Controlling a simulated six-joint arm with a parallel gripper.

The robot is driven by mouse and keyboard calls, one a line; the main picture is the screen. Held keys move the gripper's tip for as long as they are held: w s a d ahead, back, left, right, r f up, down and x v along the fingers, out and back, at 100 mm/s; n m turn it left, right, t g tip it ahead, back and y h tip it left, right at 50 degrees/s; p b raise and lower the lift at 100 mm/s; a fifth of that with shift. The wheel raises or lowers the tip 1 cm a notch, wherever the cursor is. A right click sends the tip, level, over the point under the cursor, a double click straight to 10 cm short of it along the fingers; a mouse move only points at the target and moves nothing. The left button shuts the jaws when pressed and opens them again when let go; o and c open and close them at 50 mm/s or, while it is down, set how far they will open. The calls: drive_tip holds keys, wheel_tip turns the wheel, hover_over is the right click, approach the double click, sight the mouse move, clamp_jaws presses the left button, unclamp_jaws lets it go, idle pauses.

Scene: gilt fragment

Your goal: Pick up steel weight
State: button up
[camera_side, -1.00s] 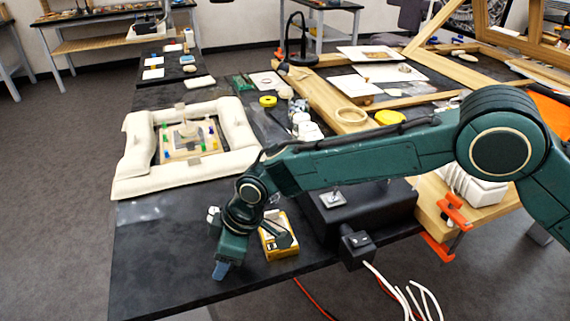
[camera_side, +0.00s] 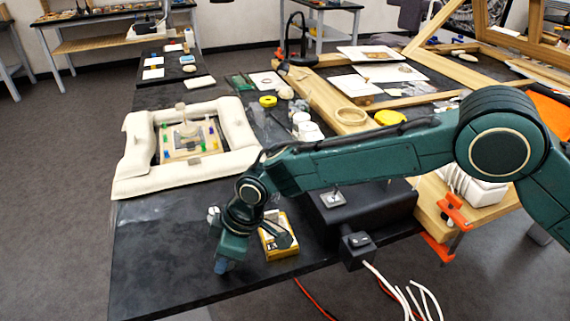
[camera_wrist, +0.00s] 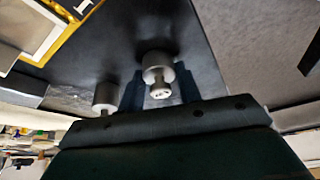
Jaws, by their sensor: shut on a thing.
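A steel weight (camera_wrist: 158,67), a grey cylinder with a narrower neck and knob, stands between the two dark blue fingers of my gripper (camera_wrist: 161,88) in the wrist view. My gripper is shut on it. A second, similar steel weight (camera_wrist: 105,93) is to the left, outside the fingers. In the side view my gripper (camera_side: 222,267) points down at the black bench top near its front edge. The held weight cannot be made out there. I cannot tell if its base is clear of the bench.
A yellow box (camera_side: 279,240) lies close to the right of my gripper, with a black unit (camera_side: 365,210) beyond it. A cream padded frame (camera_side: 127,175) lies behind. The black bench top (camera_side: 160,270) is clear to the left.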

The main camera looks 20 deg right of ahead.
drive_tip(key=shift+r, duration=0.1)
wheel_tip(320, 180, up, 20)
idle(0.7)
idle(0.6)
drive_tip(key=shift+w+d+f+m+t+h, duration=0.5)
drive_tip(key=shift+d+f+m+h, duration=0.2)
drive_tip(key=shift+d+f+m, duration=1.45)
drive_tip(key=shift+w+d+f+m+t+h, duration=0.55)
drive_tip(key=shift+d+f+m, duration=1.15)
drive_tip(key=shift+m, duration=0.8)
drive_tip(key=shift+w+d+f+m+t+h, duration=0.35)
drive_tip(key=shift+w+d+f+m+h, duration=0.4)
drive_tip(key=shift+d+f+m, duration=1.4)
drive_tip(key=shift+s+a+r, duration=0.15)
drive_tip(key=shift+a+r, duration=0.05)
drive_tip(key=shift+f, duration=2.65)
drive_tip(key=shift+f, duration=0.15)
